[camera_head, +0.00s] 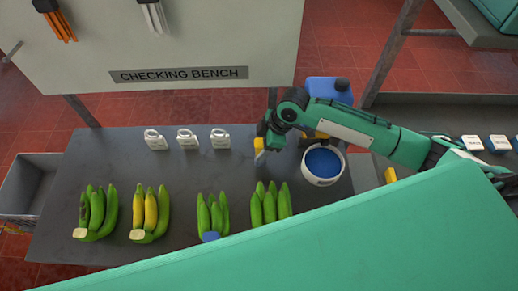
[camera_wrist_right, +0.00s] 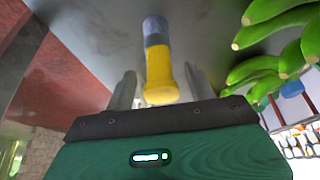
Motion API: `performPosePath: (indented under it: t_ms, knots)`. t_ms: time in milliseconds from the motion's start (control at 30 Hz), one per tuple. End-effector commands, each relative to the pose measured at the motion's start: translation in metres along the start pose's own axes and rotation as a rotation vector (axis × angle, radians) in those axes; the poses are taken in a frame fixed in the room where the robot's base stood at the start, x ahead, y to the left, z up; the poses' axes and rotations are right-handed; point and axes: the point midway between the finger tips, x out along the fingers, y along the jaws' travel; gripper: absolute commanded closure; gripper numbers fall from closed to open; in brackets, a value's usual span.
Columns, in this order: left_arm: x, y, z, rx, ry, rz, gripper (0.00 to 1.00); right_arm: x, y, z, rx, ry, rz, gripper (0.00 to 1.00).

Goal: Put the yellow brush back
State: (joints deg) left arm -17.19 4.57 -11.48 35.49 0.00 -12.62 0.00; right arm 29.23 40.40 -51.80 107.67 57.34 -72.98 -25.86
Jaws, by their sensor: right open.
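The yellow brush (camera_head: 258,144) is by the end of my right arm, over the middle of the dark bench. In the right wrist view, the brush (camera_wrist_right: 160,68) has a yellow handle toward me and a blue-grey far end. My right gripper (camera_wrist_right: 160,88) is open, with one finger on each side of the brush and a gap on both sides. Whether the brush touches the bench is unclear. In the head view, my right gripper (camera_head: 264,146) points down and partly hides the brush. My left gripper is not in view.
A white bowl with blue inside (camera_head: 322,181) stands right of the gripper, with a blue container (camera_head: 330,90) behind it. Several banana bunches (camera_head: 150,215) line the front. Three white mug-like items (camera_head: 187,139) stand at the back left. The bench (camera_head: 110,165) has bare room between them.

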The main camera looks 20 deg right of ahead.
Motion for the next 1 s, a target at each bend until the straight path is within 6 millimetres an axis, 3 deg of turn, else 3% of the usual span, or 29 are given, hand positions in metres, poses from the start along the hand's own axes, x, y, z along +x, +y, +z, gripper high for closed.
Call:
performPosePath:
  t_ms: [200, 433, 600, 1000]
  knots:
    - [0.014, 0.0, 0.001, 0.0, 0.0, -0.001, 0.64, -0.047, 0.001, 0.001, -0.002, 0.001, 0.004, 0.45]
    - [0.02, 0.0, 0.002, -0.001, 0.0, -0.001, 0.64, -0.083, 0.001, 0.001, 0.0, 0.001, 0.001, 0.45]
    - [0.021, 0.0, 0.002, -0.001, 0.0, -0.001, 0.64, -0.092, 0.0, 0.0, 0.0, 0.0, -0.001, 0.45]
    - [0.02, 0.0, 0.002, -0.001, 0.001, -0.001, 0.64, -0.092, 0.0, 0.0, 0.0, 0.0, -0.001, 0.45]
